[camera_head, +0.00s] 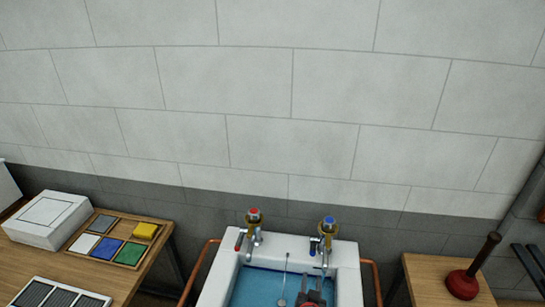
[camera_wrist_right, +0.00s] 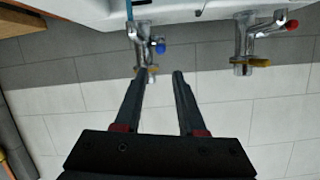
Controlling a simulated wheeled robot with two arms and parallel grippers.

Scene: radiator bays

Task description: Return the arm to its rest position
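My right gripper (camera_head: 312,298) shows at the bottom edge of the head view, over the sink basin, in front of the blue-marked tap (camera_head: 327,236). In the right wrist view the two dark fingers of my right gripper (camera_wrist_right: 160,74) are apart with nothing between them. The blue-marked tap (camera_wrist_right: 145,44) appears just beyond the fingertips there; whether they touch it cannot be told. The red-marked tap (camera_wrist_right: 250,40) is off to one side. My left gripper is in neither view.
The white sink (camera_head: 215,278) holds blue water (camera_head: 256,288). Copper pipes flank it. A wooden bench (camera_head: 125,280) on the left carries a white box (camera_head: 48,219) and a tray (camera_head: 150,254) of coloured blocks. A red plunger (camera_head: 462,284) stands on a wooden surface (camera_head: 425,280) at right.

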